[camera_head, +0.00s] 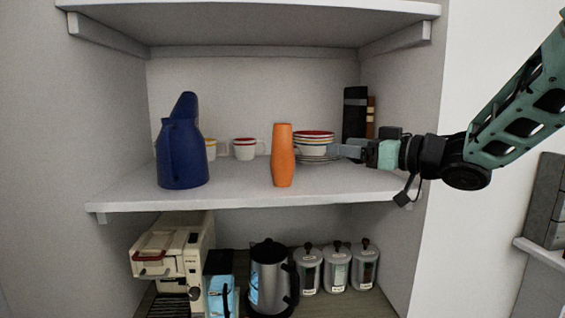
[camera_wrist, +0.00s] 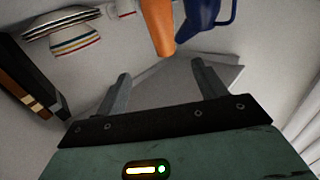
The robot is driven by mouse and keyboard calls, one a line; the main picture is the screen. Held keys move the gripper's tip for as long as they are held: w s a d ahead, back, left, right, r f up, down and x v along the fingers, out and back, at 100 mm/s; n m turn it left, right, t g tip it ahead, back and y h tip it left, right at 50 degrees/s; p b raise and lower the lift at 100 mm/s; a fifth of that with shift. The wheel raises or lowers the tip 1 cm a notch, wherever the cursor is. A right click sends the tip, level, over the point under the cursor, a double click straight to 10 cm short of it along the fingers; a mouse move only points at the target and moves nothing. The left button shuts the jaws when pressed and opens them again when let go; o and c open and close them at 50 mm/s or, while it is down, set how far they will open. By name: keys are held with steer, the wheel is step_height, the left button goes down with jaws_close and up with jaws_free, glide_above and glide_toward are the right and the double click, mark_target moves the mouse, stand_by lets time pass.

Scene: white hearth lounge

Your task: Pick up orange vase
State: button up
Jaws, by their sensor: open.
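The orange vase (camera_head: 283,156) stands upright near the front of the white shelf (camera_head: 240,193), right of its middle. In the wrist view the vase (camera_wrist: 154,28) shows at the top, beyond and between the fingertips. My gripper (camera_head: 336,150) reaches in from the right, beside the vase and apart from it, in front of the stacked plates. In the wrist view my gripper (camera_wrist: 160,72) has its two fingers spread with nothing between them.
A blue jug (camera_head: 181,150) stands left of the vase. Striped cups (camera_head: 245,149) and stacked plates (camera_head: 314,135) sit behind. Dark upright items (camera_head: 355,112) stand at the back right. A coffee machine, kettle (camera_head: 269,277) and canisters fill the lower shelf. The shelf front between jug and vase is clear.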

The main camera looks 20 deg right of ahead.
mark_target(291, 141)
steer(key=shift+s+a+p+x, duration=0.15)
steer(key=shift+p+x, duration=0.95)
steer(key=shift+x, duration=1.75)
steer(key=shift+a+p+x, duration=0.1)
steer(key=shift+p+x, duration=1)
steer(key=shift+x, duration=1.8)
steer(key=shift+s+a+p+x, duration=0.15)
steer(key=shift+p+x, duration=0.95)
steer(key=shift+x, duration=1.75)
steer(key=shift+f, duration=0.2)
steer(key=c, duration=1.2)
